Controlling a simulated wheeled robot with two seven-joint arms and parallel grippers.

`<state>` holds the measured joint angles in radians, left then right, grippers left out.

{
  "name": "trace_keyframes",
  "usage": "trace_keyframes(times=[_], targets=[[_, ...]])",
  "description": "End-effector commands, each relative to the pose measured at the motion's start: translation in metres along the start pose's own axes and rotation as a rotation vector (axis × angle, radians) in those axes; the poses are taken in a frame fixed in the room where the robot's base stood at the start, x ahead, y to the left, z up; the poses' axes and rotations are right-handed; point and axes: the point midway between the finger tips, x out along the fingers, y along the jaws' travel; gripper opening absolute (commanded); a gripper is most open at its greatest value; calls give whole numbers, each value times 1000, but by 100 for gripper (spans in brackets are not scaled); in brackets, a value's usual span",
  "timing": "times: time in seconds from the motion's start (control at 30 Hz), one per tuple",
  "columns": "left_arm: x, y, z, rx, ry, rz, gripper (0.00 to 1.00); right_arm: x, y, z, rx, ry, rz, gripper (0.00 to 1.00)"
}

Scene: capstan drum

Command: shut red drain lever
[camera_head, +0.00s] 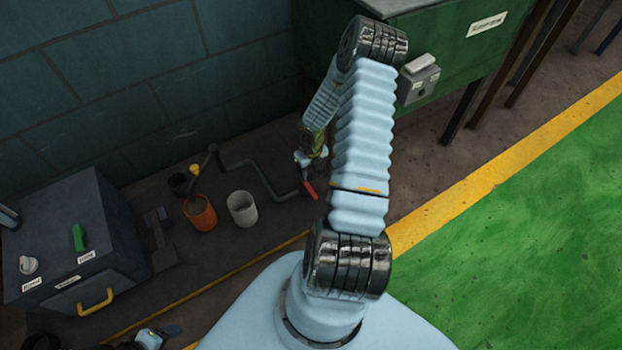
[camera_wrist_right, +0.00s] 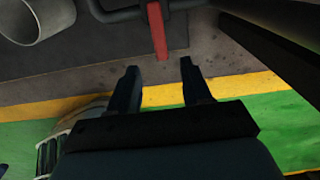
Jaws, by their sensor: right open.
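The red lever (camera_head: 309,189) shows just left of my right arm, low beside the green cabinet. In the right wrist view the red lever (camera_wrist_right: 157,30) hangs from the top edge toward the gap between my fingers. My right gripper (camera_wrist_right: 159,66) is open and empty, with its two dark fingertips apart just below the lever's lower end in that picture. Whether they touch it cannot be told. In the head view my right forearm hides most of that gripper. A pale blue and dark part at the lower left edge may belong to my left arm; its jaws cannot be made out.
A bent dark pipe (camera_head: 262,175) runs beside the lever. An orange cup (camera_head: 200,214) and a grey cup (camera_head: 242,209) stand to its left. A grey box (camera_head: 65,245) with a yellow handle is farther left. The green cabinet (camera_head: 452,50) stands behind; green floor is clear at right.

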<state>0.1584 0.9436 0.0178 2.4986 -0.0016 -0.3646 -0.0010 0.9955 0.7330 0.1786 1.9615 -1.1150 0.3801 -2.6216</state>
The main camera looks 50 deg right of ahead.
Motion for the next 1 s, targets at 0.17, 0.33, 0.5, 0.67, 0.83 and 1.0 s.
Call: trace_keyframes(times=[0.17, 0.33, 0.5, 0.67, 0.83, 1.0], targets=[[-7, 5, 1, 3, -4, 4, 59, -30, 0, 0, 1, -1, 0, 49], [-8, 6, 2, 4, -5, 5, 59, -38, 0, -1, -1, 2, 1, 49], [-8, 6, 2, 4, -5, 5, 59, -38, 0, 0, -1, 2, 1, 49], [-8, 6, 2, 4, -5, 5, 59, -38, 0, 0, -1, 1, 0, 49], [-8, 6, 2, 4, -5, 5, 59, -38, 0, 0, -1, 1, 0, 49], [-8, 6, 2, 4, -4, 4, 59, -36, 17, 0, 61, 2, 29, 49]])
